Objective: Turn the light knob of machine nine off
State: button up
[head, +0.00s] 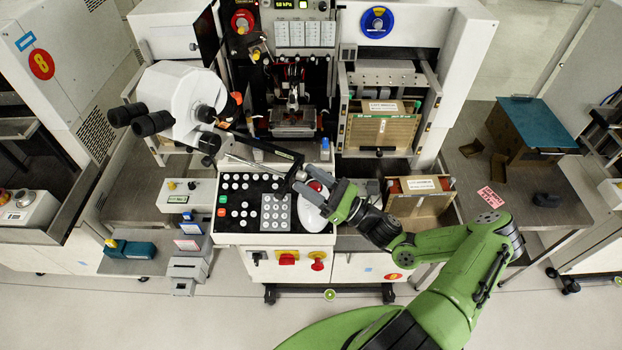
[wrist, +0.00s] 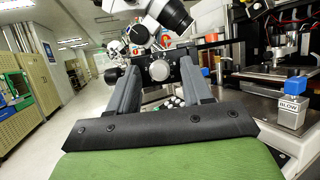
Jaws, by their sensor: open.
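Machine nine stands in the middle of the head view, with a blue round sign (head: 377,22) at its top right. A round silver knob (wrist: 160,70) on a dark block shows in the wrist view, ahead of and between my two fingers; I take it as the light knob. It also shows small in the head view (head: 301,175), near the end of a black bar under the microscope. My gripper (head: 314,188) is open above the right end of the control panel. In the wrist view my gripper (wrist: 160,82) has its fingers either side of the knob; contact cannot be told.
The black keypad panel (head: 240,200) lies below and left. A blue-topped BLOW bottle (wrist: 292,105) stands at right in the wrist view. A wooden box (head: 418,200) sits right of my gripper.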

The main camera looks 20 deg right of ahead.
grip_shut()
dwell(0.3)
jog(key=shift+n+g, duration=0.3)
jog(key=shift+n, duration=0.2)
jog(key=n+g+y+b, duration=0.1)
jog(key=n+g, duration=0.1)
jog(key=n, duration=0.2)
jog(key=n+g+b, duration=0.1)
jog(key=n+g, duration=0.1)
jog(key=n, duration=0.2)
jog(key=n+g+y, duration=0.1)
jog(key=n, duration=0.3)
jog(key=shift+w+d+r+n+g+y+b, duration=0.1)
jog(key=shift+w+d+n+g+y+b, duration=0.2)
jog(key=shift+n+g+b, duration=0.1)
jog(key=n+g, duration=0.1)
jog(key=n, duration=0.2)
jog(key=n+g, duration=0.1)
jog(key=n, duration=0.2)
jog(key=shift+r+h, duration=0.2)
jog(key=shift+h, duration=0.2)
jog(key=n+h, duration=0.1)
jog(key=n, duration=0.1)
jog(key=n+g+h+b, duration=0.1)
jog(key=n, duration=0.2)
jog(key=shift+r, duration=0.2)
